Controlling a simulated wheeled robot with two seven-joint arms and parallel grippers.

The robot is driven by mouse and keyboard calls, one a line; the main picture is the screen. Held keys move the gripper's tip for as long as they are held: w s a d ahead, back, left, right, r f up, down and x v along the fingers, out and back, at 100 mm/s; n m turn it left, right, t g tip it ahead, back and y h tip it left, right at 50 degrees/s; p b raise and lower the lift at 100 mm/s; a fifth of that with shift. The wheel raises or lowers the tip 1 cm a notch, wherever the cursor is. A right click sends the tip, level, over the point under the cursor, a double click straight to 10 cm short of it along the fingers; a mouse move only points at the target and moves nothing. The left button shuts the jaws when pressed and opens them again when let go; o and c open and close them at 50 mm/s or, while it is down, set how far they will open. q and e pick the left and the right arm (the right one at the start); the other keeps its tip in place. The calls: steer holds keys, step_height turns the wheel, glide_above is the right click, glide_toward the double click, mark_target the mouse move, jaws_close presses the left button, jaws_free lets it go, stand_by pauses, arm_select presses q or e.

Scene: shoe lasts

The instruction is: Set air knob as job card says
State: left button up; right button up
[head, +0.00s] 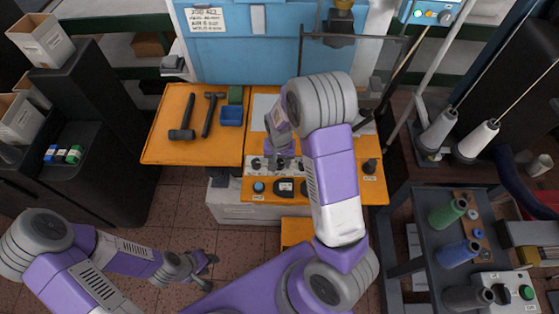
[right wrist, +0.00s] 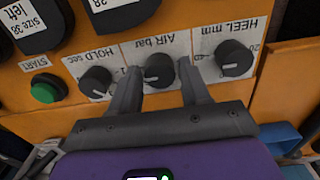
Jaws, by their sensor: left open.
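The air knob (right wrist: 158,70) is a black round knob under the upside-down label "AIR bar" in the right wrist view. My right gripper (right wrist: 159,68) has its two fingers on either side of this knob, with a gap visible on each side. A light mark shows on the knob, but its exact setting is too small to read. In the head view my right gripper (head: 278,161) is at the orange panel and largely covers the knob. The job card (head: 208,20) hangs on the blue machine at the back; its writing is too small to read surely. My left gripper (head: 208,271) is open and empty, low over the floor.
The hold knob (right wrist: 96,82) and heel knob (right wrist: 234,58) flank the air knob closely. A green start button (right wrist: 46,88) lies further left. Hammers (head: 183,118) and a blue box (head: 231,116) lie on the orange table (head: 165,150).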

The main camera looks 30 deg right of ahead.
mark_target(280, 163)
steer(key=shift+o, duration=0.9)
step_height(280, 163, up, 8)
steer(key=shift+f+p, duration=0.2)
steer(key=shift+p, duration=0.5)
steer(key=shift+s, duration=0.1)
